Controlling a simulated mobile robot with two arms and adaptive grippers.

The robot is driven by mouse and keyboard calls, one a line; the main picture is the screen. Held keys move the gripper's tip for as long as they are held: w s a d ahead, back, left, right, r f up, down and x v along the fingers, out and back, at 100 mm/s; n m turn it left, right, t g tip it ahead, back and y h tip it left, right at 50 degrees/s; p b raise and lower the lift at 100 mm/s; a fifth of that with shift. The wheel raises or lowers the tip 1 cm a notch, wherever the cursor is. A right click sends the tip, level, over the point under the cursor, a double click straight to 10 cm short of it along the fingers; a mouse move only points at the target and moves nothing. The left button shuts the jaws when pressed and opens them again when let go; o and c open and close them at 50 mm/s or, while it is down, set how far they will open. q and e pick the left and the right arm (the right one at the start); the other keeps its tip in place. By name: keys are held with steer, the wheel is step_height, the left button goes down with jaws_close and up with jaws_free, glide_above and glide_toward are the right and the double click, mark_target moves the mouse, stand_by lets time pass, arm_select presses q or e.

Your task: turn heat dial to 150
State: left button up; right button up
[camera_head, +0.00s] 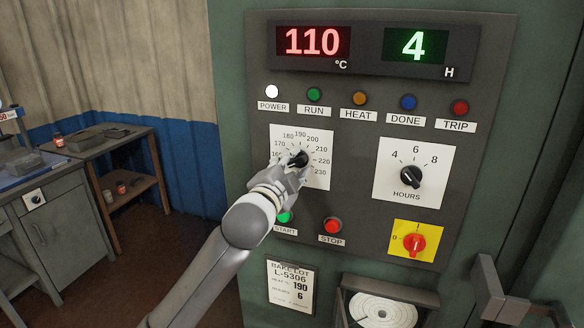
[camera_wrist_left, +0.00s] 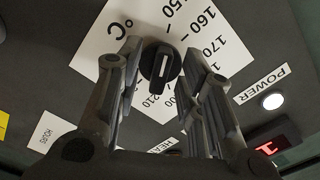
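The heat dial (camera_head: 298,158) is a black knob on a white scale plate (camera_head: 318,172), on the grey panel's left side. Marks from 160 to 230 show around it; others are hidden by my gripper. My left gripper (camera_head: 290,170) is at the dial. In the left wrist view its two fingers (camera_wrist_left: 160,75) are apart, one on each side of the dial (camera_wrist_left: 160,65); I cannot tell whether they touch it. A white line shows on the knob; which number it points at is unclear. The red display (camera_head: 312,41) reads 110 °C. My right gripper is out of view.
Below the dial are the green START button (camera_head: 285,217) and red STOP button (camera_head: 332,225). To the right are the HOURS dial (camera_head: 411,176) and a red rotary switch (camera_head: 414,242). A workbench (camera_head: 60,200) stands at left.

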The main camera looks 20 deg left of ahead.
arm_select(q)
steer(key=s, duration=1.2)
steer(key=shift+a, duration=0.2)
